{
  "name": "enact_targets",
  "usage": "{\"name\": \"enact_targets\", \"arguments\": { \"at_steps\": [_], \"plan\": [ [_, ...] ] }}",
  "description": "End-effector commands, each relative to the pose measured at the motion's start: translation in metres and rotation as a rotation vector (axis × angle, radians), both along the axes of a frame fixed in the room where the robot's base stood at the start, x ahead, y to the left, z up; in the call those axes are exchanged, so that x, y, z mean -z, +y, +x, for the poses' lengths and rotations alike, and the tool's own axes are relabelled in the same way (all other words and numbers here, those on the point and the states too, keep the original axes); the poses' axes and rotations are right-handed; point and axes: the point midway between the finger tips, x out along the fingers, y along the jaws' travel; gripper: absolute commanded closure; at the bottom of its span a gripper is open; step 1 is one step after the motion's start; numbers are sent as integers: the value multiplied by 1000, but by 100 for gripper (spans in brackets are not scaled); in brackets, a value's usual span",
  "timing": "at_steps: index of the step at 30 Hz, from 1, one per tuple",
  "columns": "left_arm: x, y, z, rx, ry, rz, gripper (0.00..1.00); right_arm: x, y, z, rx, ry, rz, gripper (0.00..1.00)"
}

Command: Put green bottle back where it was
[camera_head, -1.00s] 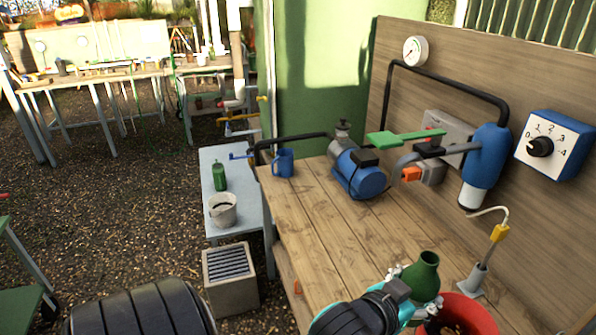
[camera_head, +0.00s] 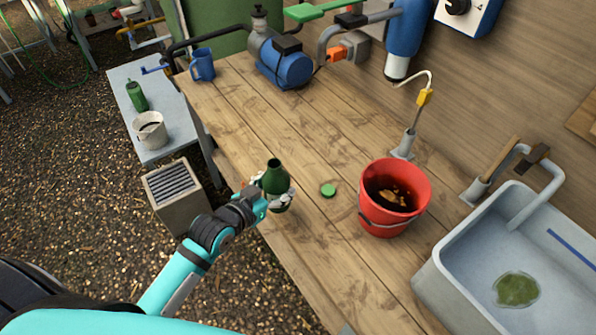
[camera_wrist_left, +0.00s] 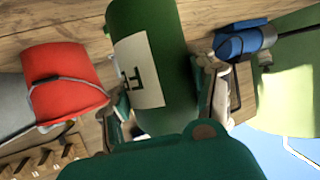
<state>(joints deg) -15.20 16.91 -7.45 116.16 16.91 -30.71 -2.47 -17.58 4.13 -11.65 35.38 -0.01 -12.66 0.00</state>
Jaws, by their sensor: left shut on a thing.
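The green bottle (camera_head: 274,179) is open-topped and roughly upright at the wooden bench's front edge in the head view. My left gripper (camera_head: 272,192) is shut around its body. I cannot tell whether its base touches the bench. In the left wrist view the bottle (camera_wrist_left: 178,45) fills the middle, with a pale label, between the fingers of my left gripper (camera_wrist_left: 160,90). A small green cap (camera_head: 328,190) lies on the bench to its right. My right gripper is not in view.
A red bucket (camera_head: 371,217) with dark liquid stands on the wooden bench (camera_head: 235,110), right of the cap. A sink (camera_head: 445,270) is at the right. A blue pump (camera_head: 285,68) and blue mug (camera_head: 202,65) are at the back. A grey side table (camera_head: 120,78) holds another green container (camera_head: 137,96) and a pot (camera_head: 150,131).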

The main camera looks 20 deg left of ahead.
Motion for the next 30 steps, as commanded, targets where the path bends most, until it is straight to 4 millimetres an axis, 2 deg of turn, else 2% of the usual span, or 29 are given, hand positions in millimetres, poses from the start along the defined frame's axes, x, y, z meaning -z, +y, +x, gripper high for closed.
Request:
{"name": "enact_targets", "arguments": {
  "at_steps": [1, 6, 12, 19, 24, 30],
  "plan": [
    [-4, -3, 15, -1, -6, -2, 88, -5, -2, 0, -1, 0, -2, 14],
    [1, -14, 56, 0, -5, -2, 88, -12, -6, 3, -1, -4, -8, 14],
    [6, -21, 85, -1, -2, 0, 88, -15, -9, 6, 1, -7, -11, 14],
    [7, -25, 100, 0, -3, -1, 88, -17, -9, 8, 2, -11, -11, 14],
    [28, -25, 99, 0, 2, 1, 88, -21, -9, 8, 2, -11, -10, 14],
    [43, -25, 99, 0, -2, 2, 88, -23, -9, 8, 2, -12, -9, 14]
  ]
}}
